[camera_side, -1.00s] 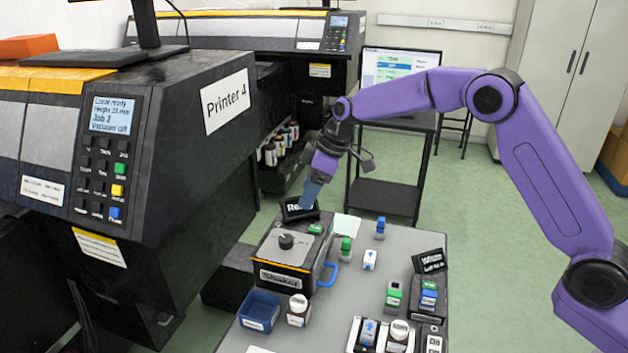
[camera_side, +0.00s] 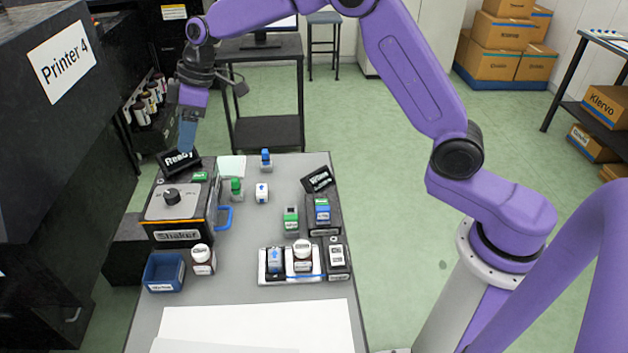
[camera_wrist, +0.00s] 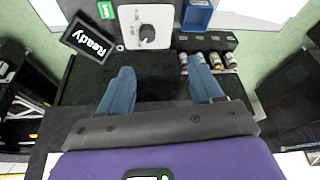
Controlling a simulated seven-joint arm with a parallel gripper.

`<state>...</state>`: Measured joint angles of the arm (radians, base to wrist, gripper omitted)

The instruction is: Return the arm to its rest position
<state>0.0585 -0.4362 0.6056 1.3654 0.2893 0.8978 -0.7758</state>
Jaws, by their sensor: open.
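My gripper (camera_side: 187,135) is at the end of my purple arm, high at the far left of the table, just above and behind the "Ready" sign. In the wrist view my gripper (camera_wrist: 165,88) shows two blue fingers spread wide apart with nothing between them. The black "Ready" sign (camera_side: 181,161) stands at the back of the shaker (camera_side: 172,217); in the wrist view the sign (camera_wrist: 88,40) lies beyond the left finger. My arm is raised and bent, reaching leftward across the back of the table.
The grey table (camera_side: 245,265) holds several small bottles, a blue bin (camera_side: 164,272) and a white rack (camera_side: 290,278). The "Printer 4" machine (camera_side: 60,110) stands close on the left. A dark stand (camera_side: 268,133) is behind the table.

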